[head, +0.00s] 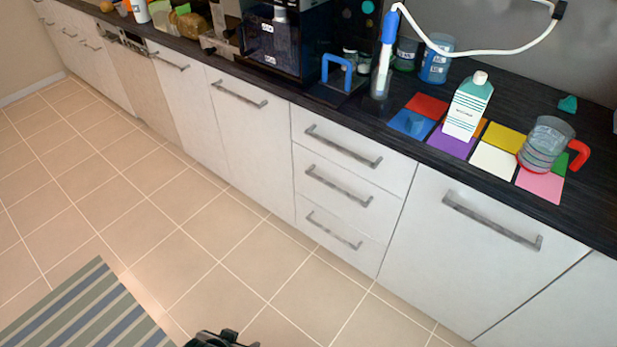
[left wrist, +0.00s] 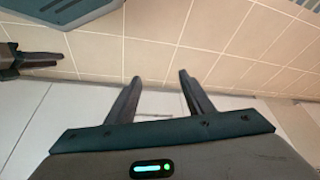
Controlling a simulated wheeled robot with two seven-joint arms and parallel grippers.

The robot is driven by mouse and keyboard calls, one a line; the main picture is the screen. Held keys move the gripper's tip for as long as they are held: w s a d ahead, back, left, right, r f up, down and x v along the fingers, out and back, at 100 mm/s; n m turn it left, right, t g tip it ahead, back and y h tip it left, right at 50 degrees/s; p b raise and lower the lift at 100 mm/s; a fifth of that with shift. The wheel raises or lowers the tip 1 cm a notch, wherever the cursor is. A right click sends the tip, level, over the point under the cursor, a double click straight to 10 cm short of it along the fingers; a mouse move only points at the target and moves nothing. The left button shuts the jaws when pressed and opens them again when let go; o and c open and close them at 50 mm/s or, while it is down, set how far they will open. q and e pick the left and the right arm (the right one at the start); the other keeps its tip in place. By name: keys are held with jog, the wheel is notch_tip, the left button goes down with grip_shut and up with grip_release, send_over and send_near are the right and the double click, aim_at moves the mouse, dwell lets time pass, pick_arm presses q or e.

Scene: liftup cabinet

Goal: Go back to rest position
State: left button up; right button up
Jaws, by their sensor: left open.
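My left gripper (left wrist: 158,88) shows in the left wrist view with its two dark fingers apart and nothing between them. Tiled floor and pale cabinet fronts lie beyond the fingers. Another dark part of mine (left wrist: 30,64) comes in at the left edge of that view. It looks like my right gripper, but its jaws are too unclear to read. In the head view a small dark part of mine (head: 220,339) shows at the bottom edge, over the floor. I cannot tell which arm it belongs to.
A dark countertop (head: 400,160) holds a carton (head: 467,108), a clear jug with a red handle (head: 546,145), colored squares and a black appliance (head: 272,38). The drawers (head: 343,185) and cabinet doors below are shut. The tiled floor (head: 130,220) is clear, with a striped rug (head: 85,312).

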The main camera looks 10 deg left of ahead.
pick_arm(q)
jog(key=d+f+t, duration=0.1)
jog(key=d+f, duration=0.1)
jog(key=f, duration=1)
jog(key=s+d+f+t+h, duration=0.1)
jog(key=d+f+t, duration=0.1)
jog(key=f, duration=0.9)
jog(key=shift+s+d+f+m, duration=0.15)
jog(key=shift+d+f+m, duration=0.15)
jog(key=shift+f, duration=0.1)
